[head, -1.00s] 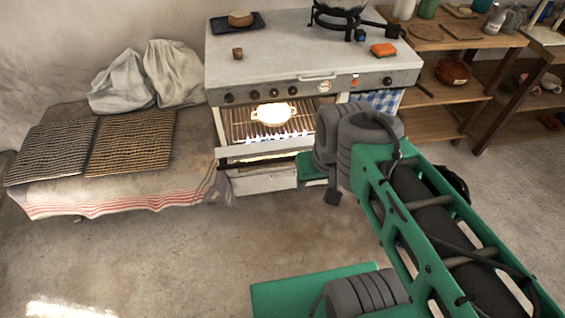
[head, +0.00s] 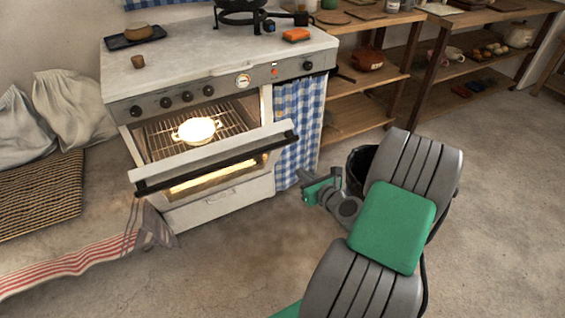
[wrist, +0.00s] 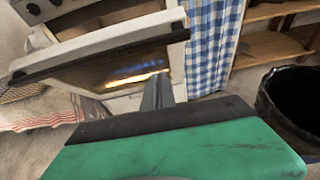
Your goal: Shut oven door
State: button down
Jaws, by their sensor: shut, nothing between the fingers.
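The oven door (head: 213,177) hangs partly open on the white stove, tilted outward, with a dark handle bar (head: 218,160) along its upper edge. A white pot (head: 195,129) sits on the rack inside the lit oven. My gripper (head: 310,192) is right of the door in the head view, low in front of the checked curtain, apart from the door. In the wrist view the shut, empty fingers (wrist: 157,92) point toward the right part of the oven door (wrist: 110,60). The gap between fingertips and door is hard to judge there.
A blue checked curtain (head: 297,130) hangs right of the oven. A black bin (head: 360,165) stands behind my arm. Wooden shelves (head: 350,110) are at the right.

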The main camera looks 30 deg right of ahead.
jog(key=r+x, duration=0.1)
jog(key=x, duration=0.3)
jog(key=b+x, duration=0.1)
jog(key=x, duration=0.3)
jog(key=w+r+b+x, duration=0.1)
jog(key=x, duration=0.3)
jog(key=shift+w+a+r, duration=0.1)
jog(key=shift+a+r, duration=0.05)
jog(key=shift+r, duration=0.1)
jog(key=shift+w+r, duration=0.1)
jog(key=shift+w, duration=0.05)
jog(key=shift+r, duration=0.1)
